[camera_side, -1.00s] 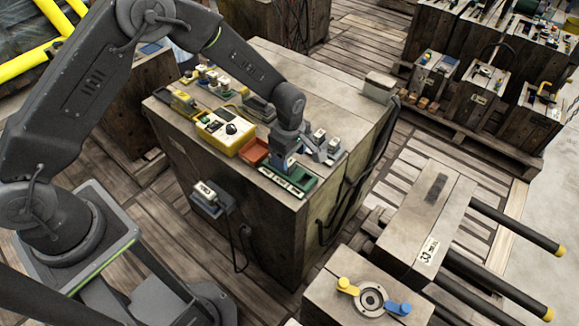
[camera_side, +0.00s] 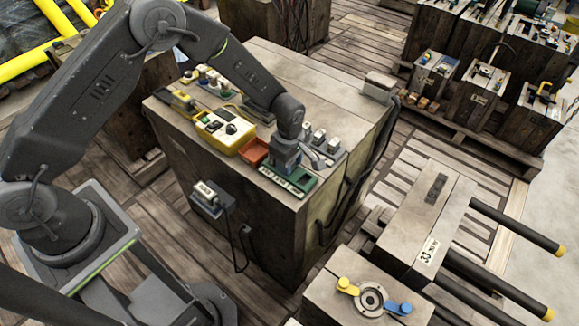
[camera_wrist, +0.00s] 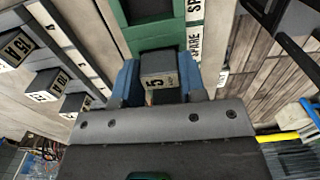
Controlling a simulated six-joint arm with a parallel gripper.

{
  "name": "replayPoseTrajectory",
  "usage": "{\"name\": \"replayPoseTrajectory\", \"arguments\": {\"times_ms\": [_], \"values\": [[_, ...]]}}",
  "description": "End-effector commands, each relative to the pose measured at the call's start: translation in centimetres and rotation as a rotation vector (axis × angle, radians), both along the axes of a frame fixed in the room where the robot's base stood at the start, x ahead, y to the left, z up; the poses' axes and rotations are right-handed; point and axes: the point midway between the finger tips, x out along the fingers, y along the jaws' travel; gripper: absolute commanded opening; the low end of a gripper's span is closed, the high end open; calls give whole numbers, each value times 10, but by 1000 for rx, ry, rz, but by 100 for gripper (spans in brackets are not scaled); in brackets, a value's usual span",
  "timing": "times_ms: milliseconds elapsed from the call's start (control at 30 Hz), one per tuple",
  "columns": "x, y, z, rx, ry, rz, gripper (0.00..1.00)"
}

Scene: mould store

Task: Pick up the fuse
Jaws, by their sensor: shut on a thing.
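The fuse (camera_wrist: 158,71), a small grey block with a pale label reading 5, sits between the blue fingers of my gripper (camera_wrist: 158,82) in the wrist view. My gripper is shut on it. Beyond it is the green tray (camera_wrist: 150,12) with SPARE lettering along its edge. In the side view my gripper (camera_side: 285,163) points down at the back edge of the green tray (camera_side: 304,190), near the front corner of the large wooden block. The fuse is hidden there, and whether it touches the tray I cannot tell.
A row of labelled grey fuses (camera_wrist: 48,82) stands left of my gripper in the wrist view. In the side view a red-brown tray (camera_side: 254,151) and a yellow meter (camera_side: 222,130) stand to its left.

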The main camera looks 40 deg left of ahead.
Motion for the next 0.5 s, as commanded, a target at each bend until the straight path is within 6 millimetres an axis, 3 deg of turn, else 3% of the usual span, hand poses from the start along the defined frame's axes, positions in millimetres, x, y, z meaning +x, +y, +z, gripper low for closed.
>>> {"name": "replayPoseTrajectory", "arguments": {"times_ms": [333,500], "values": [[0,0,3,0,-1,0,15],[1,0,18,0,-4,0,15]]}}
